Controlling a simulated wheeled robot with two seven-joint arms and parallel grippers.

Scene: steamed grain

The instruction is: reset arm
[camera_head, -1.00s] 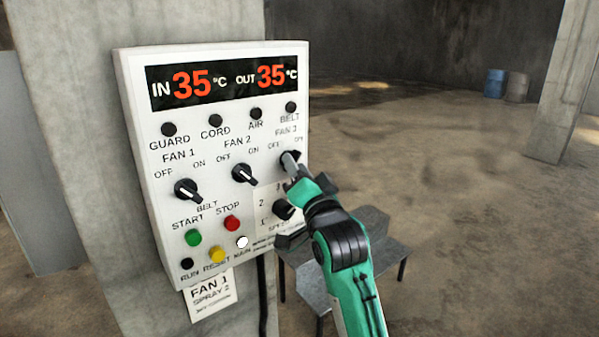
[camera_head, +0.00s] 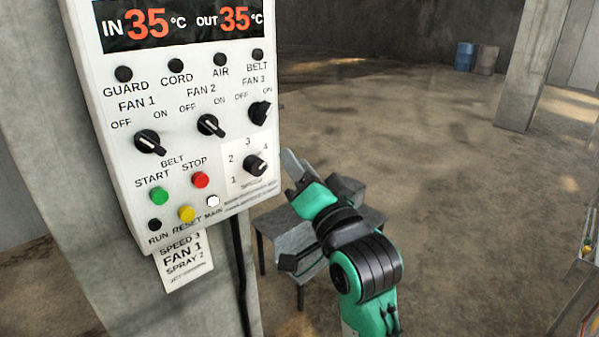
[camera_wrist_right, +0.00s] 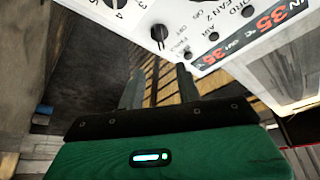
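My right gripper (camera_head: 292,178) is in front of and to the right of the white control panel (camera_head: 120,75), apart from it. Its two fingers show apart and empty in the right wrist view (camera_wrist_right: 160,88). The FAN 3 knob (camera_head: 260,113) is up and left of the gripper; it also shows in the right wrist view (camera_wrist_right: 160,34). The FAN 1 knob (camera_head: 150,143), FAN 2 knob (camera_head: 210,126) and speed dial (camera_head: 256,165) are on the panel. My left gripper is out of view.
The panel hangs on a concrete pillar (camera_head: 45,130). A grey metal table (camera_head: 285,240) stands behind and below my right gripper. A paper note (camera_head: 187,262) and a black cable (camera_head: 238,270) hang under the panel. Open floor lies to the right, with barrels (camera_head: 475,58) far back.

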